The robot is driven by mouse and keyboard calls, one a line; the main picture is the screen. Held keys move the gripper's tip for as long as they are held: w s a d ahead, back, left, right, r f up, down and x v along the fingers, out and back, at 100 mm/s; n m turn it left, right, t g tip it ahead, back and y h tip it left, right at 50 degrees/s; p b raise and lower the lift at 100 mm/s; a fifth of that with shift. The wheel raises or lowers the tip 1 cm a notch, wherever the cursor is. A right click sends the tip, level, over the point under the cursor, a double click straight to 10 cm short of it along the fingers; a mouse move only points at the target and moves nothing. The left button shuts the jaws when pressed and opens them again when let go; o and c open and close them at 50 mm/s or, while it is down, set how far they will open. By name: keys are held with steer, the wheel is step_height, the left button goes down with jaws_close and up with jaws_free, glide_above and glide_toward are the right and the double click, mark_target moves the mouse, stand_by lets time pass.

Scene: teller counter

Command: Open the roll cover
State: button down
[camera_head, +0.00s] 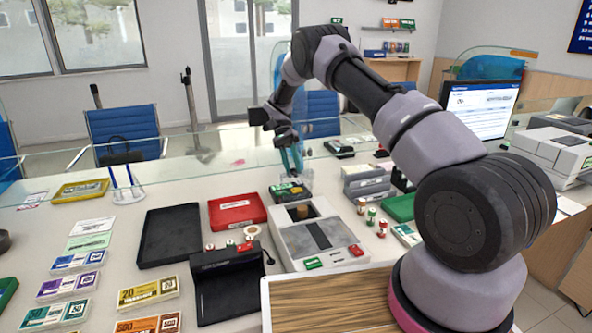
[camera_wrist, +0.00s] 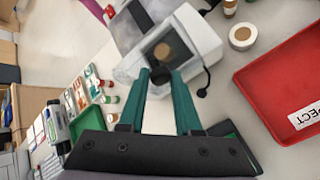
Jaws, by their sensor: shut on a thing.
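The grey-white coin machine (camera_head: 318,243) stands on the counter, with a brown roll (camera_head: 303,212) in its dark square opening at the back. The same machine (camera_wrist: 205,38) and roll (camera_wrist: 163,51) show at the top of the wrist view. My gripper (camera_head: 294,172) points down just behind the machine.
A red tray (camera_head: 237,211) and a black tray (camera_head: 171,235) lie left of the machine. A black stand (camera_head: 226,283) is at its front left. Small coin rolls (camera_head: 371,215) stand at its right. A glass screen (camera_head: 215,140) runs behind.

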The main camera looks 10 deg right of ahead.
steer(key=shift+w+a+f, duration=0.3)
steer(key=shift+w+f, duration=0.2)
steer(key=shift+w, duration=0.05)
steer(key=shift+w+a+f, duration=0.3)
steer(key=shift+w+f, duration=0.2)
steer(key=c, duration=0.6)
jaws_free()
steer(key=shift+a+f, duration=0.1)
steer(key=shift+a, duration=0.05)
steer(key=shift+w+d, duration=0.1)
steer(key=shift+d, duration=0.1)
step_height(320, 180, up, 10)
steer(key=shift+r, duration=0.2)
